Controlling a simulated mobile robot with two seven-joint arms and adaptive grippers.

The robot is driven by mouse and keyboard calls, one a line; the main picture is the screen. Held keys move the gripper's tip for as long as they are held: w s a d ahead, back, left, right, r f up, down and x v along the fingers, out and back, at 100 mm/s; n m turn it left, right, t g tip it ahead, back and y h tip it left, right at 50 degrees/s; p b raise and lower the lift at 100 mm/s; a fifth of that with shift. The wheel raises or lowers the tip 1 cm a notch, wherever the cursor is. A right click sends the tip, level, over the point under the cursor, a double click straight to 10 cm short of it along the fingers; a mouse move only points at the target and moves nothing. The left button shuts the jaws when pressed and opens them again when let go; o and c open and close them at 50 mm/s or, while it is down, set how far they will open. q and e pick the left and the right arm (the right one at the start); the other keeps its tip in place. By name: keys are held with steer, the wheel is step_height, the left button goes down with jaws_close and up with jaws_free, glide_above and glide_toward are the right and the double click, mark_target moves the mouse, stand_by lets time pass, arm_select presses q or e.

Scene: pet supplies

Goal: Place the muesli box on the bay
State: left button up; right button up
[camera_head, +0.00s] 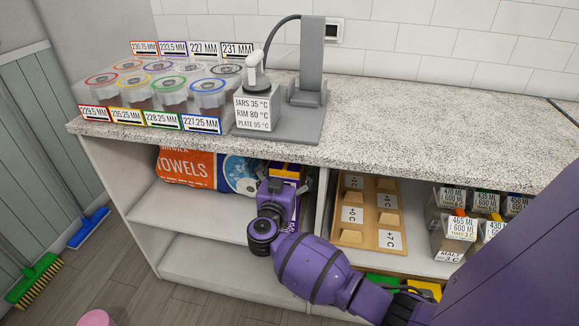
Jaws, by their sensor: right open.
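A box with an orange-yellow top (286,171) stands upright in the shelf bay under the counter, at its right side near the divider. It may be the muesli box, but its label is mostly hidden. My purple right gripper (276,188) is open right in front of this box and covers much of it. I cannot tell whether the fingers touch it. My left gripper is not in view.
A towels pack (188,167) lies at the back of the bay. A tray with label cards (353,235) and several labelled jars (459,230) fill the right bay. Labelled jars (169,90) and a grey device (311,60) stand on the counter (400,130). Brooms lean at left.

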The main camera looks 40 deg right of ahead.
steer(key=p+v, duration=0.1)
steer(key=v, duration=0.9)
steer(key=shift+s, duration=0.15)
steer(key=s+a+f+n+t+y, duration=0.3)
steer(key=s+a+f+n+y, duration=0.15)
steer(key=s+a+y, duration=0.35)
steer(key=s+a+f+n+t+y, duration=0.35)
steer(key=s+a+n+y, duration=0.3)
steer(key=s, duration=0.25)
steer(key=s+f+g, duration=0.5)
steer(key=s+f, duration=0.2)
steer(key=s, duration=0.6)
steer(key=s+f+g, duration=0.6)
steer(key=s+f, duration=0.2)
steer(key=s, duration=0.6)
steer(key=shift+s, duration=0.2)
